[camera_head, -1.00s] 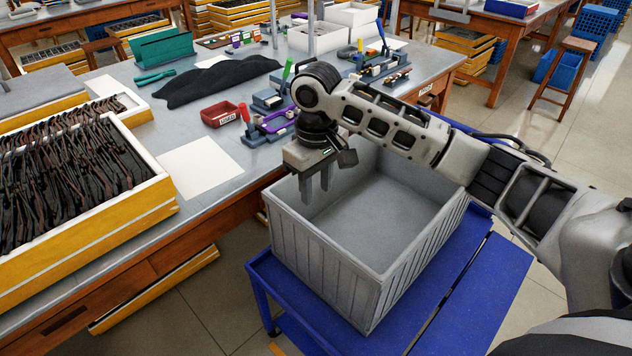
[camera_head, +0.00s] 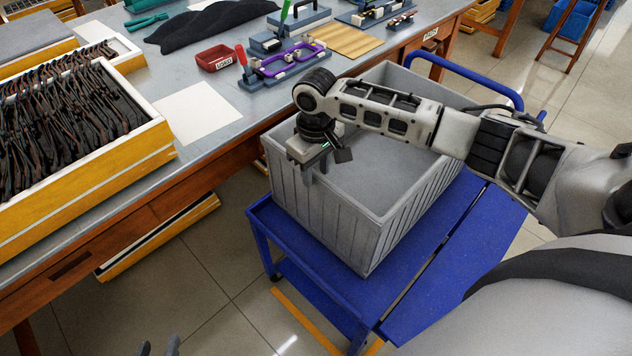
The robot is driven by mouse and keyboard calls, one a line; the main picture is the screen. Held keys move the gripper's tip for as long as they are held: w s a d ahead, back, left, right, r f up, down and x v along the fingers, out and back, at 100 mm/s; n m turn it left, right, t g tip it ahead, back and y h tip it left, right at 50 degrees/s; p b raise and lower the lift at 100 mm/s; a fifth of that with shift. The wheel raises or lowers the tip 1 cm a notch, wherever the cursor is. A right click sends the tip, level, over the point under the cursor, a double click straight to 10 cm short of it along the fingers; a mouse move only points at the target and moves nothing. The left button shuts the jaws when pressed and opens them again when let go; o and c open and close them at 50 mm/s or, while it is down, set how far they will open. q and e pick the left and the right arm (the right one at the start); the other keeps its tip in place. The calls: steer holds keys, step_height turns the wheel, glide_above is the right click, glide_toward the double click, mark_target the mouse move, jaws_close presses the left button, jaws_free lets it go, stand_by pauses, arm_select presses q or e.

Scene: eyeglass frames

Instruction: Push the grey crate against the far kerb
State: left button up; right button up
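The grey crate (camera_head: 392,236) is open-topped, ribbed and empty where I can see inside. It stands upright on the blue cart (camera_head: 450,250), beside the workbench. I cannot make out a far kerb; the crate and arm hide much of the cart's far end. My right gripper (camera_head: 316,177) points down at the crate's near-left rim, with its fingers a little apart. One finger overlaps the rim in the picture; I cannot tell whether it touches. My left gripper (camera_head: 159,347) shows only as two separated fingertips at the bottom edge, away from the crate.
The workbench (camera_head: 225,150) runs along the crate's left side, with a box of eyeglass frames (camera_head: 70,140), a red bin (camera_head: 215,58) and fixtures on it. The cart's blue handle (camera_head: 470,70) rises behind the crate.

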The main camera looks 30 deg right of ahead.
mark_target(316, 182)
steer(key=shift+f, duration=2.2)
jaws_close()
jaws_free()
